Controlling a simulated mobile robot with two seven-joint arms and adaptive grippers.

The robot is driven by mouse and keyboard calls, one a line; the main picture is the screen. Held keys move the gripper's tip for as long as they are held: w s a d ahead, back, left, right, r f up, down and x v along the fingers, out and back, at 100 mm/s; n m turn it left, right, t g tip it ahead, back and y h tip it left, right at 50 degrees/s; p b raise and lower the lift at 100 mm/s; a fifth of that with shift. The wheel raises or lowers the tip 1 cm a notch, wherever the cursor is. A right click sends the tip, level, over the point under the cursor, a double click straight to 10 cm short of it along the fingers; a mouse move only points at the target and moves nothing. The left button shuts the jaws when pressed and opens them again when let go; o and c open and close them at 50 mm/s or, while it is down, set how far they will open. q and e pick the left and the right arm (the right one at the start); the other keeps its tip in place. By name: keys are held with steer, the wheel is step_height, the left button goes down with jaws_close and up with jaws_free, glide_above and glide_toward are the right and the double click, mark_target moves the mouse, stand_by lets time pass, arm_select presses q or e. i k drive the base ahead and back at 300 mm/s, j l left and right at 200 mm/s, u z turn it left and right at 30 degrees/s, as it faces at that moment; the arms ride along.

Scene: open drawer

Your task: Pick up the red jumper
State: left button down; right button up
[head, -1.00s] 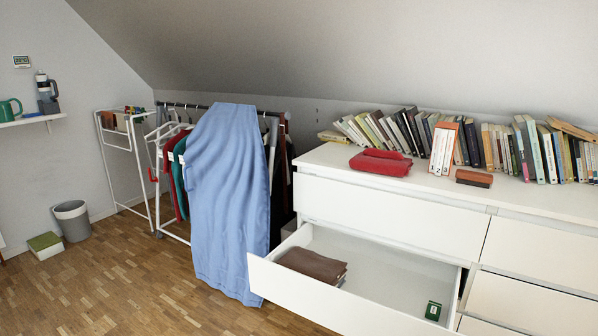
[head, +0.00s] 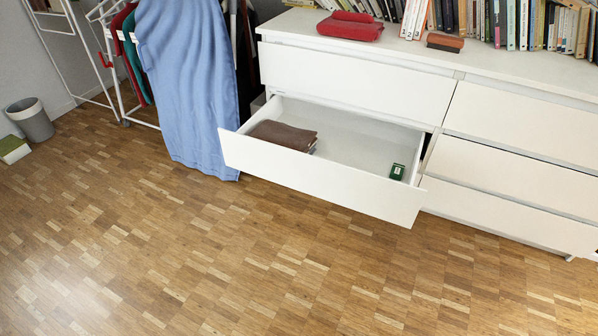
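A folded red jumper (head: 350,27) lies on the left part of the white dresser's top (head: 398,41). It is a flat stack with a rolled fold along its back. Neither of my grippers shows in the head view, so I cannot see their state.
A dresser drawer (head: 315,176) stands open, with a folded brown garment (head: 283,135) and a small green box (head: 397,171) in it. A brown-orange block (head: 445,43) lies right of the jumper, with books (head: 510,22) behind. A blue cloth (head: 190,85) hangs at the left. The wooden floor (head: 250,270) in front is clear.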

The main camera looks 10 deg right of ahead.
mark_target(354, 21)
steer(key=i+j+z, duration=0.1)
steer(key=z, duration=1.35)
steer(key=j+z, duration=0.35)
steer(key=k+j+z, duration=0.15)
steer(key=z, duration=0.2)
steer(key=k+j+z, duration=0.15)
steer(key=j+z, duration=0.2)
steer(key=k+j+z, duration=0.25)
steer(key=j, duration=0.25)
steer(key=k+j+z, duration=0.3)
steer(key=k+j, duration=0.05)
steer(key=j, duration=0.1)
